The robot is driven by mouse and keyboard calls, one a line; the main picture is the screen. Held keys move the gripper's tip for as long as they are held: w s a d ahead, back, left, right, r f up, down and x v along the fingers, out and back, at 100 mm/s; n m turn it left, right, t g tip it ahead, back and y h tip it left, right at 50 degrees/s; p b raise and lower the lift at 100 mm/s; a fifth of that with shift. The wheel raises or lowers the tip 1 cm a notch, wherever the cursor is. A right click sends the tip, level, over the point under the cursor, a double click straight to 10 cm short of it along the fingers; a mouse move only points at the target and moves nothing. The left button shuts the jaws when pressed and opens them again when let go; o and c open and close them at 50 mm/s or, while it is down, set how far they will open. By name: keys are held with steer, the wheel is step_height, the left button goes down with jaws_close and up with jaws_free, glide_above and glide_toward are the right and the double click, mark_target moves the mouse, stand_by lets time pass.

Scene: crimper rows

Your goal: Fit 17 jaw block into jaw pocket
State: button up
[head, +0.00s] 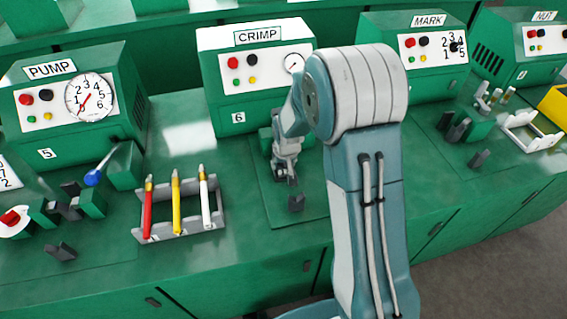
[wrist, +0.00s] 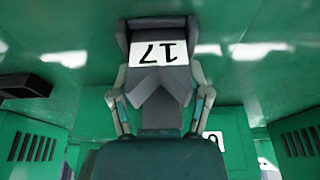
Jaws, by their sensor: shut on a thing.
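The grey jaw block marked 17 (wrist: 158,52) shows upside down in the upper middle of the wrist view. In the head view my gripper (head: 287,168) is low in front of the CRIMP machine (head: 258,75), over the dark green mat. The held block is hard to make out there. I cannot clearly make out the jaw pocket, and my arm hides part of the station.
A dark block (head: 296,203) is on the mat just in front of my gripper. A grey rack (head: 183,232) with red, yellow and white pens stands to the left. The PUMP machine (head: 70,100) is further left and the MARK machine (head: 425,55) is to the right.

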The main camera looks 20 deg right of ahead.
steer(key=o, duration=1.3)
steer(key=shift+o, duration=0.2)
steer(key=s+r+t, duration=0.1)
steer(key=s+r, duration=0.6)
steer(key=r, duration=0.4)
steer(key=s+r, duration=0.8)
steer(key=r, duration=0.4)
steer(key=s+r+t, duration=0.1)
steer(key=s+r, duration=0.1)
steer(key=s, duration=1.1)
steer(key=shift+r, duration=0.4)
